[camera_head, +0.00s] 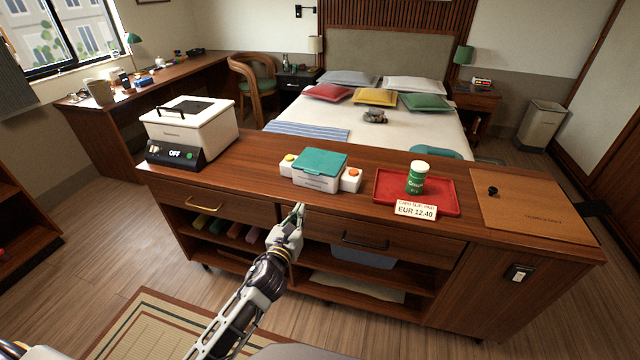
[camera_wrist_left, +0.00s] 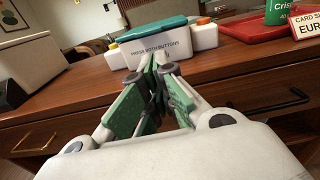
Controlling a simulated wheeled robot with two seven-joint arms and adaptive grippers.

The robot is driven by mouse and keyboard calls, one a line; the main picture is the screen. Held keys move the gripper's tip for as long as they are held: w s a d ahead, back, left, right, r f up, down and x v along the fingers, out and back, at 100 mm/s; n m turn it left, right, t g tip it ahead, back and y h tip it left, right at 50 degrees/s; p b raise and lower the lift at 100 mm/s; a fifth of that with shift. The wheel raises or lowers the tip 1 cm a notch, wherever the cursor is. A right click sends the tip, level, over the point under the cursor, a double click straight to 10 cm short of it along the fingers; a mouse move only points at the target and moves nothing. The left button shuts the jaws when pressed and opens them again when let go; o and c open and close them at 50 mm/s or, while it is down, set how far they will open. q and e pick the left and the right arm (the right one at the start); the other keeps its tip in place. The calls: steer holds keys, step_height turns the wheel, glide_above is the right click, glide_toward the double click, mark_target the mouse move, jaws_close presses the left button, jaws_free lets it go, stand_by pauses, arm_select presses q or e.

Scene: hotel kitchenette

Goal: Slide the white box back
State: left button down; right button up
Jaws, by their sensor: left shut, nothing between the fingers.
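A white box (camera_head: 316,183) with a teal lid (camera_head: 319,161) sits upright near the front edge of the wooden counter. A yellow button (camera_head: 289,157) is on its left side block and an orange button (camera_head: 352,171) on its right one. In the left wrist view the box (camera_wrist_left: 155,47) reads "PRESS BOTH BUTTONS". My left gripper (camera_head: 299,208) is shut and empty, just in front of the counter's front edge, pointing at the box's front. In the left wrist view its fingertips (camera_wrist_left: 155,65) appear just short of the box. My right gripper is not in view.
A larger white appliance (camera_head: 190,130) with an "OFF" panel stands on the counter's left. A red tray (camera_head: 440,199) with a green can (camera_head: 417,180) and a price card (camera_head: 416,210) lies to the right. Bare counter lies behind the box. Drawer handles stick out below.

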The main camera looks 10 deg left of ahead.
arm_select(q)
steer(key=shift+r, duration=0.4)
steer(key=shift+s, duration=0.1)
steer(key=shift+w, duration=0.2)
